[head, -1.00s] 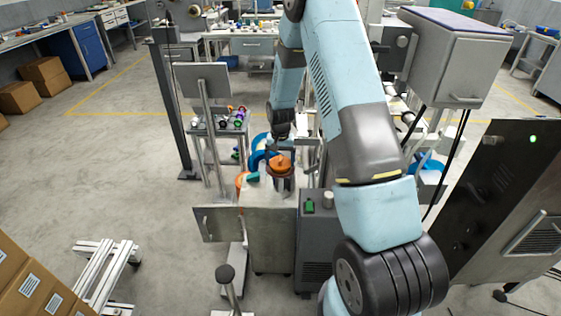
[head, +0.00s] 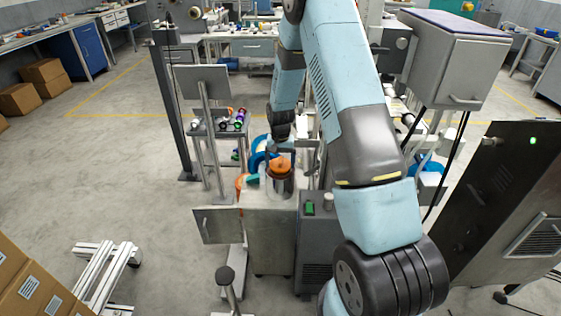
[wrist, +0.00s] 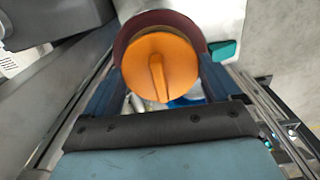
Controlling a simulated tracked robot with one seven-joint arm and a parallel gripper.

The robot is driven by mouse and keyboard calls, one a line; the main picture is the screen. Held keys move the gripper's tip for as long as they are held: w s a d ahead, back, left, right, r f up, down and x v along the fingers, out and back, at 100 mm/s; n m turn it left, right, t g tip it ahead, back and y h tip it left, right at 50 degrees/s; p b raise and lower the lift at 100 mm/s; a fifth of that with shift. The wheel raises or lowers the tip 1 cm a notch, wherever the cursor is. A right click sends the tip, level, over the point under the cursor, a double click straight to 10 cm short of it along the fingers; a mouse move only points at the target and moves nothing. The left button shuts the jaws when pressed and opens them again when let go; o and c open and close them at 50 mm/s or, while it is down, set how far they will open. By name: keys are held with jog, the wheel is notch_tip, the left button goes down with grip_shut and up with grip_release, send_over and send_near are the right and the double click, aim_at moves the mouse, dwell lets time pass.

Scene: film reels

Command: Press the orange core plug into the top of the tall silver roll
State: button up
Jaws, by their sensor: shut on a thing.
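The orange core plug (head: 281,165) is a round disc with a raised rib across its face, which shows in the wrist view (wrist: 160,62). My gripper (head: 281,157) is shut on it, with one dark finger on each side of the disc. The tall silver roll (head: 279,186) stands upright directly below the plug in the head view. In the wrist view a maroon round edge (wrist: 128,38) shows behind the plug. The plug hides the roll's top, so I cannot tell whether it touches the roll or sits above it.
The roll is on a grey metal cabinet (head: 270,230) with blue and orange reels close around it. A side stand (head: 205,130) with small coloured spools is to the left. A dark panel (head: 505,200) stands at the right.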

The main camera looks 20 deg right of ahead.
aim_at(280, 159)
jog(key=shift+f, duration=0.75)
jog(key=o, duration=0.8)
jog(key=shift+c, duration=0.2)
jog(key=shift+r, duration=5.5)
